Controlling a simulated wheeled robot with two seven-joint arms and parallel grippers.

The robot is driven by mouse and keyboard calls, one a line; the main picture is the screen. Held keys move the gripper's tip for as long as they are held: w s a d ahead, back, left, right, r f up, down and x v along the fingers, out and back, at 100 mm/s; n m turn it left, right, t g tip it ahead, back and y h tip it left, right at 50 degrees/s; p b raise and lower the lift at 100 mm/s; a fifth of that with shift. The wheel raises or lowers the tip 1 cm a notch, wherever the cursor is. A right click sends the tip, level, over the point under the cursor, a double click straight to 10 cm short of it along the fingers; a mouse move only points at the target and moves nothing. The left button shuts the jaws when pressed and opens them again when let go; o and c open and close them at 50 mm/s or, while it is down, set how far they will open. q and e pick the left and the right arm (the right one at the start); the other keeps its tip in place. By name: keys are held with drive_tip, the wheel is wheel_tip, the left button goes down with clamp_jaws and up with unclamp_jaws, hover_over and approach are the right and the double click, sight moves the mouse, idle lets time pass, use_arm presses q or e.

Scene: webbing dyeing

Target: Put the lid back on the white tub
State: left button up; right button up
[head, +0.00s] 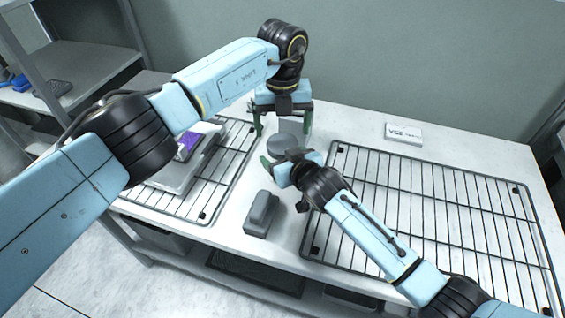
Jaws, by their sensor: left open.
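A pale grey round piece (283,145), perhaps the tub or its lid, is on the table between my grippers. Just behind it is a pale block-like shape (292,125), partly hidden under my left gripper. I cannot tell for sure which is the white tub and which the lid. My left gripper (283,122) points down, open, with its green fingers spread on both sides of the pale shape. My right gripper (276,160) is low at the front of the round piece. One green finger shows at its left; its own wrist hides the rest, so its jaw state is unclear.
A black wire rack (440,200) covers the right of the white table. Another rack (225,180) at left carries a grey tray (185,178) with a purple item. A grey block (261,213) stands near the front edge. A white labelled box (403,133) lies at the back.

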sight(283, 143)
use_arm(q)
drive_tip(key=shift+f, duration=2.1)
drive_tip(key=c, duration=1)
drive_tip(key=shift+m, duration=0.9)
drive_tip(key=o, duration=1.1)
drive_tip(key=shift+o, duration=0.2)
wheel_tip(283, 143, up, 12)
